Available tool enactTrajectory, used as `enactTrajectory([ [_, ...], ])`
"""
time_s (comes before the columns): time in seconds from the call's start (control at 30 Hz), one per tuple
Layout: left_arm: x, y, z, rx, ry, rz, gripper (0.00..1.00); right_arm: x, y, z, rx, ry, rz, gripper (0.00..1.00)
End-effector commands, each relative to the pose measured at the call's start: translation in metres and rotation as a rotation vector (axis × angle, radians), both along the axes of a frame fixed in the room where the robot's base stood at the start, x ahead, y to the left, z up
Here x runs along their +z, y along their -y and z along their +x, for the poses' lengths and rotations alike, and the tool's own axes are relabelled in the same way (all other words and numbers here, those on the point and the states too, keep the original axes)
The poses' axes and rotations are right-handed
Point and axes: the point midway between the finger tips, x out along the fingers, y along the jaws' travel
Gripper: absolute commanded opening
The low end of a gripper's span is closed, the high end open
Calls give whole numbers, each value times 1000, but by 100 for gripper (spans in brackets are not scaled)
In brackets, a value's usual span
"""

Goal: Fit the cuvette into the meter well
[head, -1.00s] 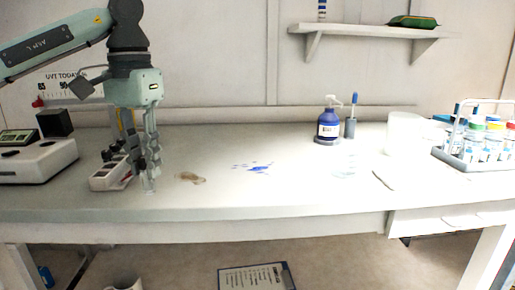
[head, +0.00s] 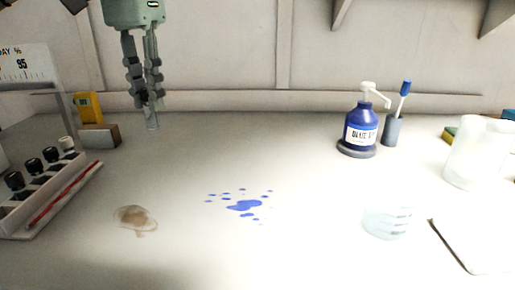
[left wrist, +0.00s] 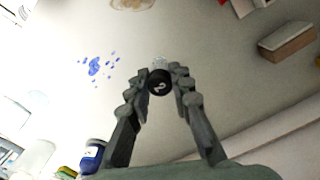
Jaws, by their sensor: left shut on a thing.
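My left gripper (head: 148,100) is shut on the cuvette (head: 152,124), a small clear tube that hangs upright below the fingertips. In the left wrist view the cuvette's black cap (left wrist: 160,82), marked with a pale figure like a 2, sits between the fingers (left wrist: 158,90). The clear body shows just beyond the cap. In the head view the gripper is to the right of and behind the white rack (head: 75,190) that holds several black-capped vials. The meter and its well are not in either view now. My right gripper is not in view.
A brown stain (head: 134,217) and a blue splash (head: 244,204) lie mid-bench. A brown block (head: 99,137) and a yellow object (head: 88,107) stand at the back left. A blue pump bottle (head: 360,132), clear dish (head: 388,222) and beaker (head: 478,150) stand to the right.

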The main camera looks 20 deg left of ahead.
Motion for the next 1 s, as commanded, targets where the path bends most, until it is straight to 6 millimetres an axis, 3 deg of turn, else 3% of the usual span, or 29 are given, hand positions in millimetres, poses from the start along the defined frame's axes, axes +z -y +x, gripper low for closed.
enactTrajectory([
  [0.17, -11, 12, 10, -3, -6, 1, 0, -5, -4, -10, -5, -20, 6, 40],
  [0.47, -52, 61, 55, -4, -6, -2, 0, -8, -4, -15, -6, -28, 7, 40],
  [0.6, -64, 78, 71, -2, -3, 0, 0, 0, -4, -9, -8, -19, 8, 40],
  [0.87, -76, 85, 80, 1, -2, 0, 0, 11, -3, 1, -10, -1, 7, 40],
  [1.0, -96, 84, 79, 1, -3, 2, 0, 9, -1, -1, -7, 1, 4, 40],
])
